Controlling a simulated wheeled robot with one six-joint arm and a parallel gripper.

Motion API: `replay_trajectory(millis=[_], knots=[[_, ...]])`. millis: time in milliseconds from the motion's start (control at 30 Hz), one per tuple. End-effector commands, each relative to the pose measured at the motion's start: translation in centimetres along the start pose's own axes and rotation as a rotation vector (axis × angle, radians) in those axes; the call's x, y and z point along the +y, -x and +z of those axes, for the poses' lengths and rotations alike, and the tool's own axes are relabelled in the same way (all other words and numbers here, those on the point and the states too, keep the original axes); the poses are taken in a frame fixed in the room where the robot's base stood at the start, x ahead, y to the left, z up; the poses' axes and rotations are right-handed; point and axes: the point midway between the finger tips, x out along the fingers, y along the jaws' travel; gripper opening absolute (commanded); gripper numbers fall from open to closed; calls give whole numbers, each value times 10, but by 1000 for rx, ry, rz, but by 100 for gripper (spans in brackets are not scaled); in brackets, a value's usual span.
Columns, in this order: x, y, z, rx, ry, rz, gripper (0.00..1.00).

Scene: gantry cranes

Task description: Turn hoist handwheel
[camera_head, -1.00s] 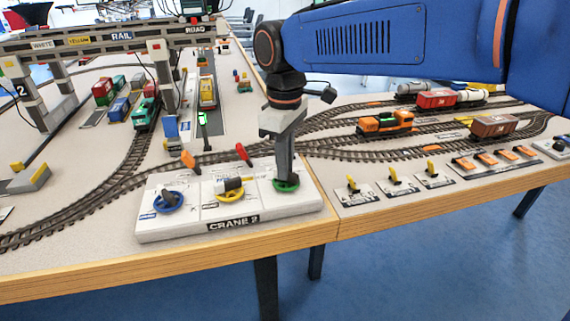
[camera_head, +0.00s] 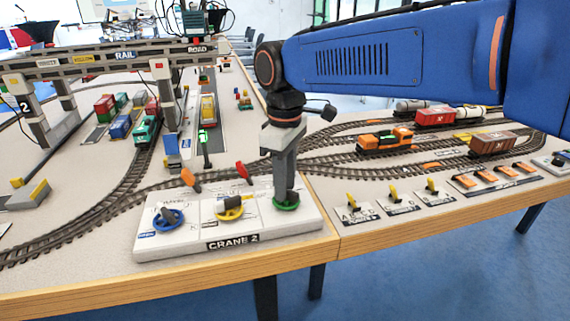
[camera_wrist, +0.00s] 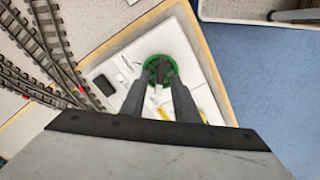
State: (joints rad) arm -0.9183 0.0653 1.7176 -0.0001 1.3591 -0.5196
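The white CRANE 2 panel (camera_head: 180,245) sits at the table's front edge. It carries a blue handwheel (camera_head: 168,219), a yellow handwheel (camera_head: 229,208) and a green handwheel (camera_head: 286,206), from left to right. I cannot read which is labelled hoist. My gripper (camera_head: 285,192) points down at the green handwheel, its fingertips at the wheel. In the wrist view the green handwheel (camera_wrist: 161,66) with its dark crossbar lies between and just beyond the two fingertips. The fingers are apart with a gap between them. Whether they touch the wheel is unclear.
Orange (camera_head: 189,181) and red (camera_head: 243,173) levers stand behind the panel. Model tracks run behind it. The gantry crane (camera_head: 110,62) stands at the back left. Small yellow switch levers (camera_head: 392,190) line the right table edge. Blue floor lies in front.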

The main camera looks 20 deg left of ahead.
Motion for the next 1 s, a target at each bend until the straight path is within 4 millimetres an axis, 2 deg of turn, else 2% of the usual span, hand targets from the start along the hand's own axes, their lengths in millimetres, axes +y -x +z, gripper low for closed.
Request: replay_trajectory(millis=[167,800,1000], knots=[[0,20,0,3,0,1,28],[0,143,0,3,0,2,28],[0,165,0,2,0,1,28]])
